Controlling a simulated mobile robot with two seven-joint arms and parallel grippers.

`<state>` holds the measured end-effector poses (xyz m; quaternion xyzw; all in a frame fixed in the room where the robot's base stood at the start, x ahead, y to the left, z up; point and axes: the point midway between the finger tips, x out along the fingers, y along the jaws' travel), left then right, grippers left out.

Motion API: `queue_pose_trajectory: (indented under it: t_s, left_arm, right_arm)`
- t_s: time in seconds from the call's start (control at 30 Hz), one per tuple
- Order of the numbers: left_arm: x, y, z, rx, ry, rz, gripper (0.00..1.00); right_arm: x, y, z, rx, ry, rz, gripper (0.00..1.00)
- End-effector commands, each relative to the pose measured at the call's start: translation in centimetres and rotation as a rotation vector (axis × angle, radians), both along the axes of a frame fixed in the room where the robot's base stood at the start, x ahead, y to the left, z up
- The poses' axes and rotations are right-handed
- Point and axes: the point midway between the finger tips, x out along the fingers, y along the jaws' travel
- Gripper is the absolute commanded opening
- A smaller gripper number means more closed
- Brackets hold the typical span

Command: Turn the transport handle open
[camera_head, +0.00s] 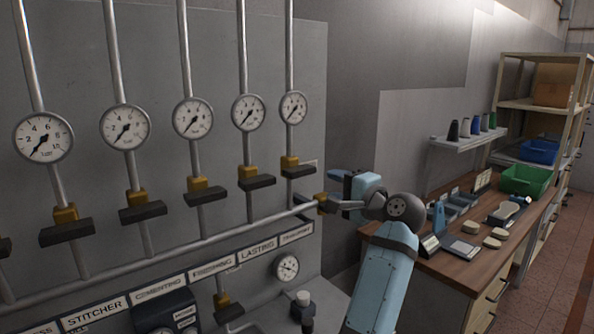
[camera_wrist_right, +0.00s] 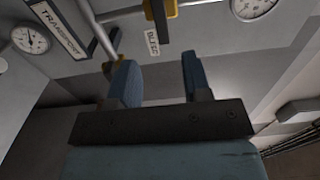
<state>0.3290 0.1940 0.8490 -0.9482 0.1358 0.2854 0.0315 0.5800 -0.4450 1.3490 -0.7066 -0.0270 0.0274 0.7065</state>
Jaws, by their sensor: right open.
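The transport handle (camera_head: 298,172) is a dark bar on a brass valve (camera_head: 290,162), on the rightmost vertical pipe. It lies crosswise to its pipe. The transport label (camera_head: 297,233) is below it on the panel. My right gripper (camera_head: 338,190) is open and empty, to the right of and a little lower than the handle, apart from it. The transport label (camera_wrist_right: 66,30) is at upper left there. My left gripper is not in view.
A horizontal pipe (camera_head: 180,246) ends in a brass fitting (camera_head: 324,203) close to my right gripper. Several similar handles, such as the lasting handle (camera_head: 257,183), and gauges (camera_head: 293,107) line the panel. A workbench (camera_head: 450,267) with tools and a green bin (camera_head: 526,181) stands right.

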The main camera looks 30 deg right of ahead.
Motion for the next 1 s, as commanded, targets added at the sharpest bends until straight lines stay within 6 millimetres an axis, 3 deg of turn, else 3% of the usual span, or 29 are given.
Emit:
queue_pose_trajectory:
  t_s: [0.3,0.5,0.7,1.0]
  left_arm:
    - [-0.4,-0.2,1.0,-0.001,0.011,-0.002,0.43]
    - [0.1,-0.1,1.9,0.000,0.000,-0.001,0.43]
    - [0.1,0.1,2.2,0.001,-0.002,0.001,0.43]
    - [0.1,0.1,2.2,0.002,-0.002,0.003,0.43]
  right_arm:
    - [6.7,0.7,0.2,0.004,0.001,0.005,0.45]
    - [10.2,0.9,0.1,0.002,0.001,0.003,0.45]
    - [11.9,1.0,0.1,0.002,0.000,0.002,0.45]
    - [12.1,1.0,0.0,0.001,0.000,0.002,0.45]
